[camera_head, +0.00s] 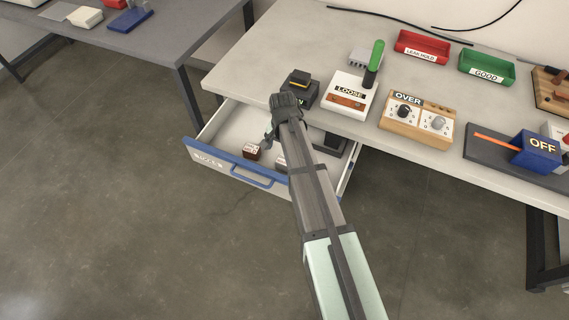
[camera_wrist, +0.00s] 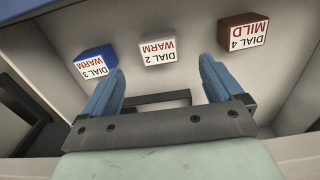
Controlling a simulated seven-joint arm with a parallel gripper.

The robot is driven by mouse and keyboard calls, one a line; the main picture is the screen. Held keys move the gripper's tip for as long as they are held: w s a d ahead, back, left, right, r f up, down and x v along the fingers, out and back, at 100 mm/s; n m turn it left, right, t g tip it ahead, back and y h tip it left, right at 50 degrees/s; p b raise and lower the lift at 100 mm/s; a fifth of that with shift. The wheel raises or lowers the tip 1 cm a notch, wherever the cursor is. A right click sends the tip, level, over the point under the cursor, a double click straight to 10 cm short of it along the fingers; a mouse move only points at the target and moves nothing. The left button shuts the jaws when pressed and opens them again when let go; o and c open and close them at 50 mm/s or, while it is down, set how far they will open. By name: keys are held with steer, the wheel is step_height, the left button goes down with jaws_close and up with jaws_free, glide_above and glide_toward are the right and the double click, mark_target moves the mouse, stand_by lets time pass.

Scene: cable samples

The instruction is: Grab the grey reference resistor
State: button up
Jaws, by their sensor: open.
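The grey block (camera_wrist: 155,38), labelled "DIAL 2 WARM", sits in the open drawer between a blue block (camera_wrist: 95,54) labelled "DIAL 3 WARM" and a red-brown block (camera_wrist: 243,22) labelled "DIAL 4 MILD". The labels appear upside down in the wrist view. My gripper (camera_wrist: 161,68) is open and empty, its two blue fingers spread, with the grey block ahead of the gap and apart from them. In the head view my gripper (camera_head: 270,134) is over the drawer. The red-brown block (camera_head: 251,152) shows there; a pale block (camera_head: 281,163) is partly hidden by my arm.
The drawer (camera_head: 205,146) is pulled out under the worktop, with a blue front and handle (camera_head: 250,178). Above it on the worktop stand a dark block (camera_head: 300,88), a "LOOSE" box (camera_head: 348,96), an "OVER" dial box (camera_head: 417,120) and red and green trays.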

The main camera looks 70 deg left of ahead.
mark_target(284, 161)
steer(key=shift+w+f, duration=0.15)
steer(key=shift+f, duration=2.15)
steer(key=shift+w+f, duration=0.1)
steer(key=shift+f, duration=2.2)
steer(key=shift+c, duration=0.4)
steer(key=c, duration=1.1)
